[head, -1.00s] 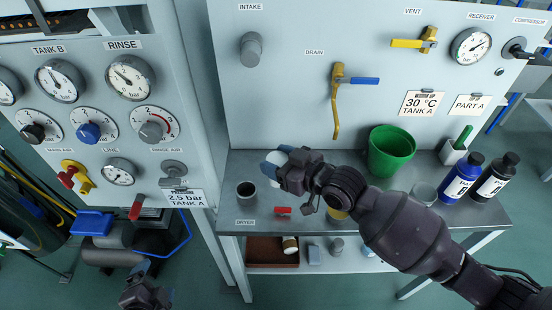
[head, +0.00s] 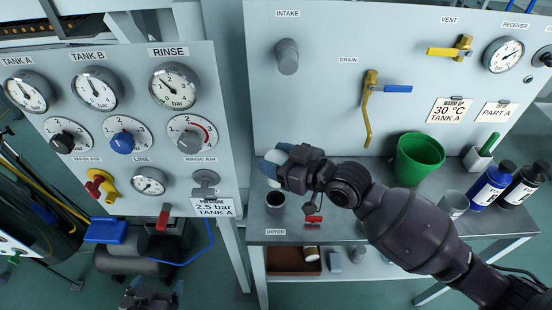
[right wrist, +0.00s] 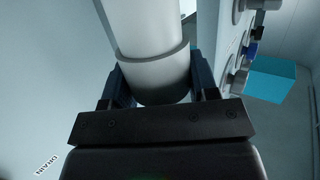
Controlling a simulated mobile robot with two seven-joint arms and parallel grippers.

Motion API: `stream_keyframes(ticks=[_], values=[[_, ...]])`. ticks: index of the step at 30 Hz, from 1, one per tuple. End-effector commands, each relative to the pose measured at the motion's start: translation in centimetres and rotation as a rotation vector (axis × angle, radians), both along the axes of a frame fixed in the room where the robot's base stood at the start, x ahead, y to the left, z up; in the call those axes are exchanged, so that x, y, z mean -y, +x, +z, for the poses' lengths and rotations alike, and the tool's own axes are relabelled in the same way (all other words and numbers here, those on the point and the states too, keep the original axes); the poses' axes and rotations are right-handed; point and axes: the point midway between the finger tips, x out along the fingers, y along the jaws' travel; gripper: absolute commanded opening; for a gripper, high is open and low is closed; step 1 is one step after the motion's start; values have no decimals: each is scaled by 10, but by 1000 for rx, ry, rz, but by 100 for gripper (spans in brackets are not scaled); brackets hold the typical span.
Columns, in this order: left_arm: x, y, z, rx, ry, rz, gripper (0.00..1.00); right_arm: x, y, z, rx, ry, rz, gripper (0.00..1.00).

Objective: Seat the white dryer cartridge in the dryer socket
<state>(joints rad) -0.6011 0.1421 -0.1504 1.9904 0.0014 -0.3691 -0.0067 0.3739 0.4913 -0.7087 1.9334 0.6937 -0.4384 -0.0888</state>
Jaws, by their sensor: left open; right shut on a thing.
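The white dryer cartridge (right wrist: 150,40) is held between the fingers of my right gripper (right wrist: 160,82) in the right wrist view. In the head view, only a small pale part of the cartridge shows by the blue fingertips of my right gripper (head: 274,163); the rest is hidden by the hand. The dryer socket (head: 275,206) is a grey cup with a dark opening on the bench, above the DRYER label. My right gripper appears just above and behind the socket, with a gap between them in the picture. My left gripper (head: 153,294) is open and empty at the bottom edge.
A small red-handled part (head: 313,220) lies right of the socket. The gauge panel (head: 120,150) rises on the left. A brown tray (head: 285,262) is on the lower shelf.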

Motion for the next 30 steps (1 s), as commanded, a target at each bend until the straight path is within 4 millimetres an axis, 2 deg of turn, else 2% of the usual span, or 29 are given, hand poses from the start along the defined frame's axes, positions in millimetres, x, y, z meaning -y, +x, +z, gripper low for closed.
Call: stream_keyframes(ticks=[11,18,30], values=[[0,0,0,0,-4,4,91,0,0,1,1,2,1,26],[0,2,7,7,-3,4,91,0,0,2,1,0,-5,26],[0,-5,-18,-19,-4,4,91,0,0,-31,-2,0,-5,26]])
